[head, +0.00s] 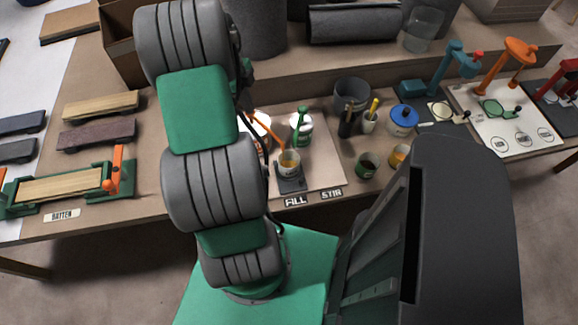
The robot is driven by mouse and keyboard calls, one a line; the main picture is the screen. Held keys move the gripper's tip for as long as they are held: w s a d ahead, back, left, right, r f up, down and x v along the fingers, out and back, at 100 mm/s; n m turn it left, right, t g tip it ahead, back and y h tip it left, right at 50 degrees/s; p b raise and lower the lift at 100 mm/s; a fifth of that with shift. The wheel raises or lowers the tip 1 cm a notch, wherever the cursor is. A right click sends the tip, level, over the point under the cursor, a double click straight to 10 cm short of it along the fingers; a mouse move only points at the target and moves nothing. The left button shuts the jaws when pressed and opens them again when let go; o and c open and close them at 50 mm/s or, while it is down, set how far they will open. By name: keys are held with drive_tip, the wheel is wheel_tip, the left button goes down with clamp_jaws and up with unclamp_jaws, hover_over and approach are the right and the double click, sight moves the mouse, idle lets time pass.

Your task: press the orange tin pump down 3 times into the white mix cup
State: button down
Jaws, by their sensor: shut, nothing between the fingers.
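The orange tin pump (262,121) stands on a pale board, partly hidden behind my arm. Its orange spout slants down to the right toward the cup. The white mix cup (289,167) sits on a small dark stand in front of the tins, with something amber showing inside. A second tin with a green pump (302,124) stands just right of the orange one. My gripper cannot be made out; my arm links cover the area left of the tins.
The pale board (330,168) has FILL and STIR labels at its front edge. A dark bin (350,97), a brush cup (369,121), a blue-lidded tin (402,121) and small cups stand to the right. A batten clamp (114,178) is at left.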

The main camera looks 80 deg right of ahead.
drive_tip(key=shift+f+b, duration=0.4)
drive_tip(key=shift+f, duration=0.25)
drive_tip(key=shift+r, duration=0.1)
drive_tip(key=shift+r+p, duration=0.8)
drive_tip(key=shift+r, duration=0.55)
drive_tip(key=shift+f, duration=0.15)
